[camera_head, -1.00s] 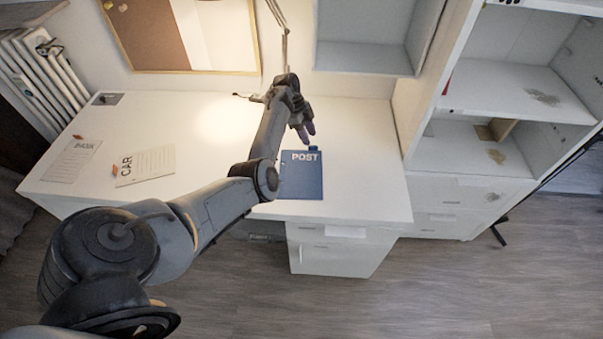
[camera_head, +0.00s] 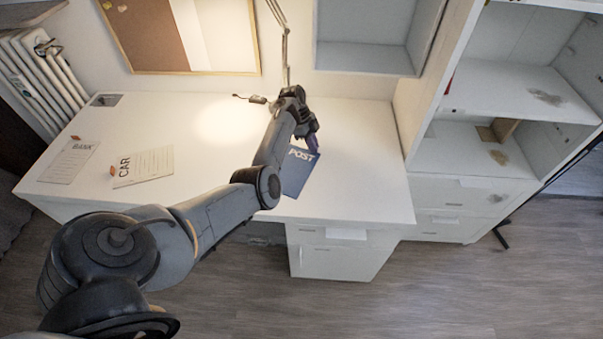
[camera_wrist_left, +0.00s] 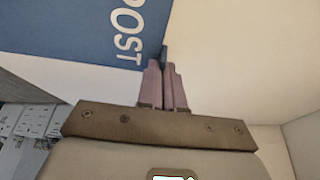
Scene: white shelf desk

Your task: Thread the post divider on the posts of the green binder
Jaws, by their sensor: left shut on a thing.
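The blue post divider (camera_head: 297,175), lettered POST, is at the right part of the desk, now angled in the head view. My left gripper (camera_head: 313,143) is shut on its tab at the upper right corner. In the left wrist view, the two mauve fingers (camera_wrist_left: 164,75) are closed together on the dark tab, and the divider (camera_wrist_left: 85,30) spreads to the upper left. I cannot tell whether the divider touches the desk. My arm hides part of its left side. The green binder is not visible in either view. My right gripper is not in view.
On the white desk (camera_head: 360,180), the CAR divider (camera_head: 150,165) and BANK divider (camera_head: 70,160) lie at the left. A lamp (camera_head: 284,45) stands at the back. The white shelf (camera_head: 480,130) rises at the right. The desk right of the divider is clear.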

